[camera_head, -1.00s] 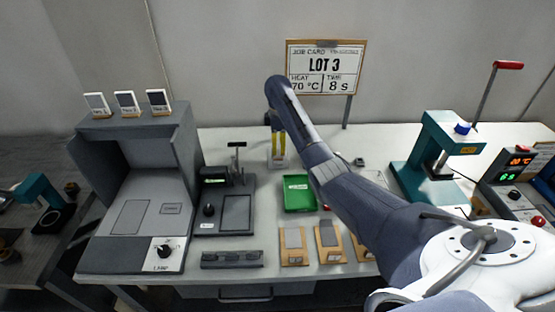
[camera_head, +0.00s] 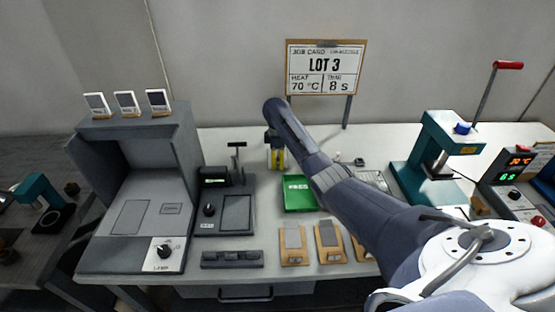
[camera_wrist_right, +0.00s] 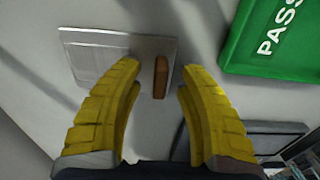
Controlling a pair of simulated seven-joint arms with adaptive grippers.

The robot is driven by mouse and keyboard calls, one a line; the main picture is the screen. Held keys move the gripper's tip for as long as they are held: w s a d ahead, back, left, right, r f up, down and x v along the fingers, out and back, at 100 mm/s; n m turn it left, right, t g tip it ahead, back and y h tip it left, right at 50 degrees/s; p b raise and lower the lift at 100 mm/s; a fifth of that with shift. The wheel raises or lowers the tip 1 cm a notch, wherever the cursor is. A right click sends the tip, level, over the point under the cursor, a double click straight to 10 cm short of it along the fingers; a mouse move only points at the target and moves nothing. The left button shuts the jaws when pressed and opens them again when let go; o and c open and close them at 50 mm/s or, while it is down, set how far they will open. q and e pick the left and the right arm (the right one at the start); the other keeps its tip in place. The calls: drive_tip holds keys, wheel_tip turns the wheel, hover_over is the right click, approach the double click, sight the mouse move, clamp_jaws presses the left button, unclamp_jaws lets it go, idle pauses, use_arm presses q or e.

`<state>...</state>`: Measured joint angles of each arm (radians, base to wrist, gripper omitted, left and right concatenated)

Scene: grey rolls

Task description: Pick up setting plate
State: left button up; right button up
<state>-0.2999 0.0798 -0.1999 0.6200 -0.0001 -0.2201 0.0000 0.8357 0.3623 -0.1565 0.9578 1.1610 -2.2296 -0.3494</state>
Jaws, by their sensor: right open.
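The setting plate (camera_wrist_right: 98,60), a flat pale metal plate with a brown upright grip (camera_wrist_right: 161,77) near one end, lies on the bench in the right wrist view. My right gripper (camera_wrist_right: 160,82), with two yellow ribbed fingers, is open. Its fingertips are on either side of the brown grip, with gaps showing. In the head view my right gripper (camera_head: 277,157) points down behind the green tray, and its fingers mostly hide the plate there. My left gripper is not in view.
A green PASS tray (camera_head: 299,194) lies close to the right gripper. A dark gauge (camera_head: 225,210) stands left of it. Several wood-based samples (camera_head: 293,246) line the front edge. A teal press (camera_head: 440,150) stands at the right, and a grey lamp booth (camera_head: 135,200) at the left.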

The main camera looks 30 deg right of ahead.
drive_tip(key=shift+f, duration=0.15)
clamp_jaws()
drive_tip(key=shift+r, duration=0.2)
idle(0.5)
